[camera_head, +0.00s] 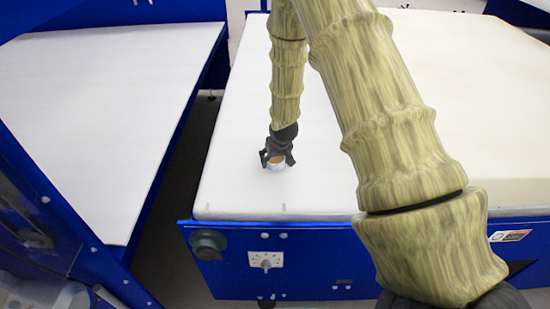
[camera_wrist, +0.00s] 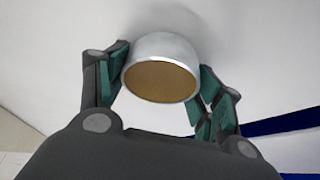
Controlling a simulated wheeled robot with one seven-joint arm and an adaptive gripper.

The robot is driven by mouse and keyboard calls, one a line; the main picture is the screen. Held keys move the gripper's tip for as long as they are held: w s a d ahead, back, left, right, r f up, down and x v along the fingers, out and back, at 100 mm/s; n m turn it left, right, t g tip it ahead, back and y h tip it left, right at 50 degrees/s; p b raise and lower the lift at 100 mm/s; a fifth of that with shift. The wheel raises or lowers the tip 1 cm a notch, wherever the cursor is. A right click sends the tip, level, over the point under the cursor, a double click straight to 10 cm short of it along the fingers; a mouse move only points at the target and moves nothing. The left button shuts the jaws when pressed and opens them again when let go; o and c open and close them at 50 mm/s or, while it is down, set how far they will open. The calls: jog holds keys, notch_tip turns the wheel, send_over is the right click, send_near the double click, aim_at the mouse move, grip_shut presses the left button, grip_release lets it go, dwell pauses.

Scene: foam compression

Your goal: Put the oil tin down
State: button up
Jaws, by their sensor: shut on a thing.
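The oil tin (camera_wrist: 163,48) is a short silvery cylinder with a brownish-gold round face toward the wrist camera. My gripper (camera_wrist: 163,75) is shut on it, with a green-padded finger on each side. In the head view the tin (camera_head: 277,166) shows small and pale below my gripper (camera_head: 277,161), over the white top of the right-hand table (camera_head: 235,175), near its front left corner. I cannot tell whether the tin touches the table top. Part of its side is hidden by the fingers.
The right-hand table has a blue front with a knob (camera_head: 208,244) and a dial plate (camera_head: 266,260). A second white-topped table (camera_head: 90,110) stands at the left, across a dark gap. The white surface around the tin is clear.

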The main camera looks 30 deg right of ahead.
jog(key=shift+f, duration=0.1)
jog(key=o, duration=1.3)
